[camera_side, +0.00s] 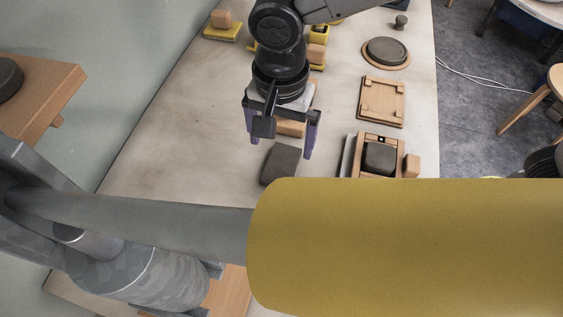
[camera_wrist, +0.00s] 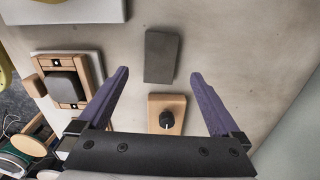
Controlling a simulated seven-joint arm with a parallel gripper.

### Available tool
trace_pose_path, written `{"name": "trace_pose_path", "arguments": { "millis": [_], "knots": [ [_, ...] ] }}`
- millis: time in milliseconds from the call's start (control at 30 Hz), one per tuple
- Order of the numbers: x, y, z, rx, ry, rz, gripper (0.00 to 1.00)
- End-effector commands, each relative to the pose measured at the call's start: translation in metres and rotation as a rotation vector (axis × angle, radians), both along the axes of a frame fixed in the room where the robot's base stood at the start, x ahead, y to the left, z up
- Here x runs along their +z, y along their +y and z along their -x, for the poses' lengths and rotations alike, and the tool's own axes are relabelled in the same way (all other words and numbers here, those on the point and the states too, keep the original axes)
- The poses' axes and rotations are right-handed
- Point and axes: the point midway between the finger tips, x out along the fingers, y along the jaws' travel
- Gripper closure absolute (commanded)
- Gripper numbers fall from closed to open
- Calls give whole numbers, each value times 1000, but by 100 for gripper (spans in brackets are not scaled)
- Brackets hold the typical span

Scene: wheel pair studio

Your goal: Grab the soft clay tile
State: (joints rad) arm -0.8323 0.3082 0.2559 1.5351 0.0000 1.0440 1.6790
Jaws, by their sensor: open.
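A dark grey rectangular slab (camera_side: 281,163), which looks like the clay tile, lies flat on the pale worktop in the side view. It also shows in the wrist view (camera_wrist: 161,57), just beyond my fingertips. My gripper (camera_side: 280,148) is open and empty, its two purple fingers pointing down above the worktop close to the slab. In the wrist view, my gripper (camera_wrist: 160,75) has its fingers spread wider than the slab, which they do not touch. A second dark, rounded block (camera_side: 380,157) sits in a wooden frame to the right; it also shows in the wrist view (camera_wrist: 62,85).
A wooden block with a black knob (camera_wrist: 167,113) stands between my fingers in the wrist view. A wooden board (camera_side: 382,101) and a round dark disc (camera_side: 386,52) lie farther back. A large yellow cylinder (camera_side: 410,245) hides the near worktop. Bare worktop (camera_side: 170,160) lies left of the slab.

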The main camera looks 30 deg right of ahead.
Motion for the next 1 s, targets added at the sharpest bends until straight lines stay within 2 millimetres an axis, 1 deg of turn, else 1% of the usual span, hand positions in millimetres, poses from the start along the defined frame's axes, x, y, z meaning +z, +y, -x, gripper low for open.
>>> {"name": "trace_pose_path", "arguments": {
  "millis": [33,100,267,333,500,600,700,900,933,1000],
  "knots": [
    [-7,0,0,0,1,1,0],
    [-14,0,0,0,1,1,0],
    [-23,-1,0,-1,1,1,0],
    [-30,-1,-1,-1,1,1,0],
    [-55,-3,-2,-1,2,2,0],
    [-66,-3,-2,-1,1,1,0],
    [-71,-2,-2,-1,-1,-1,0],
    [-71,-2,-2,-1,-1,-1,0],
    [-71,-2,-2,-1,-1,-1,2],
    [-71,-2,-2,-1,-1,-1,14]
  ]
}}
